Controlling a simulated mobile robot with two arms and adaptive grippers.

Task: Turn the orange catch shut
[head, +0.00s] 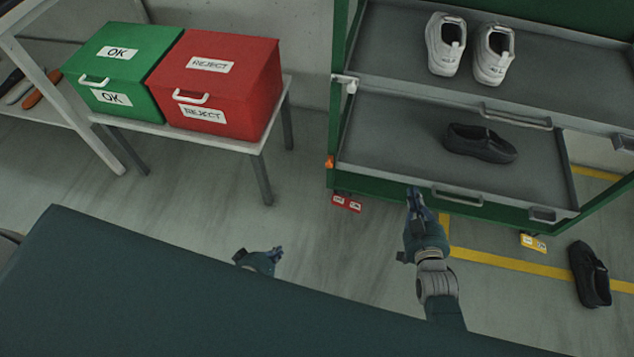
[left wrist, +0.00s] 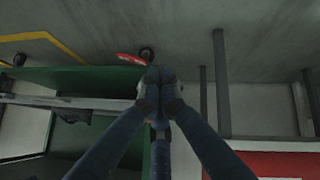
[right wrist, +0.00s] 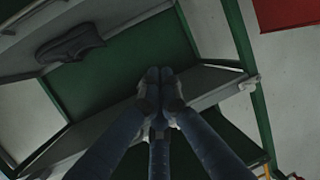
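The small orange catch (head: 330,161) is on the left post of the green rack, beside the lower grey tray (head: 375,160). I cannot tell from its shape whether it is turned shut. My left gripper (head: 278,252) is low, left of and nearer than the catch; its fingers are together and empty in the left wrist view (left wrist: 160,75). My right gripper (head: 414,192) is in front of the lower tray's front edge, right of the catch; its fingers are together and empty in the right wrist view (right wrist: 160,75). Neither gripper touches the catch.
A white catch (head: 346,82) is higher on the same post. White shoes (head: 468,48) stand on the upper tray, a black shoe (head: 480,143) on the lower. Green (head: 115,70) and red (head: 220,85) boxes are on a left bench. Another black shoe (head: 590,275) lies on the floor.

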